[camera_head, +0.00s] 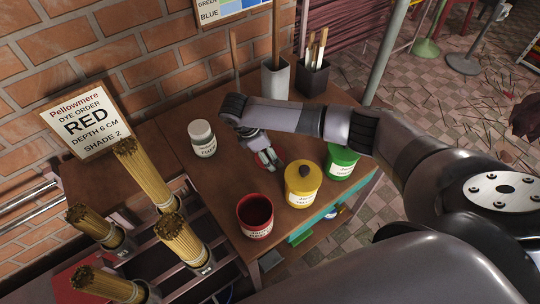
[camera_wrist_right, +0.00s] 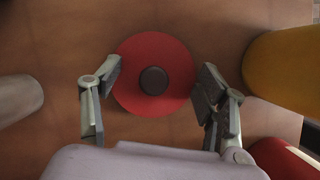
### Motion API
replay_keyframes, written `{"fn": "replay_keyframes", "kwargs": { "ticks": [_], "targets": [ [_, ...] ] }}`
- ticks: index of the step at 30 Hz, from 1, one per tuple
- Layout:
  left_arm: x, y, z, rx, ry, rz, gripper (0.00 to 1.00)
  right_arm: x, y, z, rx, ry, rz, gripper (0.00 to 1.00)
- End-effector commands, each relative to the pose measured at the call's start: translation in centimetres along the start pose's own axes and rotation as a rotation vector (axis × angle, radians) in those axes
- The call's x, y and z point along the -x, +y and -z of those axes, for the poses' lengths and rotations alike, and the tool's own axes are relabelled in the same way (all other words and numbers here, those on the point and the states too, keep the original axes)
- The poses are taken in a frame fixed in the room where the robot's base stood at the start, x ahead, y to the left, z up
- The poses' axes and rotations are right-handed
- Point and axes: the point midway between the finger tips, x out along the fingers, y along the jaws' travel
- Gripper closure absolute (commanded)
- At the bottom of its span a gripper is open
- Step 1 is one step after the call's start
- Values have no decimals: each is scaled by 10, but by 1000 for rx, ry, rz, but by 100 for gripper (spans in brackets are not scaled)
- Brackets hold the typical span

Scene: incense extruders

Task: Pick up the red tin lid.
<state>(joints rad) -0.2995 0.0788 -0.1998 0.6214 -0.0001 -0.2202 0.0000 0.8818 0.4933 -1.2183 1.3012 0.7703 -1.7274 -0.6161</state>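The red tin lid (camera_wrist_right: 135,93) is a flat red disc with a dark round knob. It lies on the brown table, and only parts of its red rim (camera_head: 281,156) show in the head view under my gripper. My right gripper (camera_head: 268,160) points down over the lid. Its fingers are apart, one at each side of the knob, overlapping the lid's left and right edges in the wrist view. I cannot tell whether they touch it. The open red tin (camera_head: 255,217) stands nearer the table's front edge. My left gripper is not in view.
A yellow tin (camera_head: 302,187) with its lid on stands close right of the gripper, with a green tin (camera_head: 342,162) beyond it. A white jar (camera_head: 202,139) stands to the left. Brush pots are at the back; incense bundles (camera_head: 181,240) stand front left.

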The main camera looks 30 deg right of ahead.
Motion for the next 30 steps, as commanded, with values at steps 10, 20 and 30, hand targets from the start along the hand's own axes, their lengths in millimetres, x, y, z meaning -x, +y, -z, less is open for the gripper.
{"fn": "replay_keyframes", "kwargs": {
  "ticks": [10,20,30],
  "targets": [
    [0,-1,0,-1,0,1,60,-1,0,0,0,0,0,60],
    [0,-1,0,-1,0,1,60,-2,-1,0,0,-1,1,79],
    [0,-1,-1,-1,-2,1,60,4,-1,-2,0,0,1,79]
  ]
}}
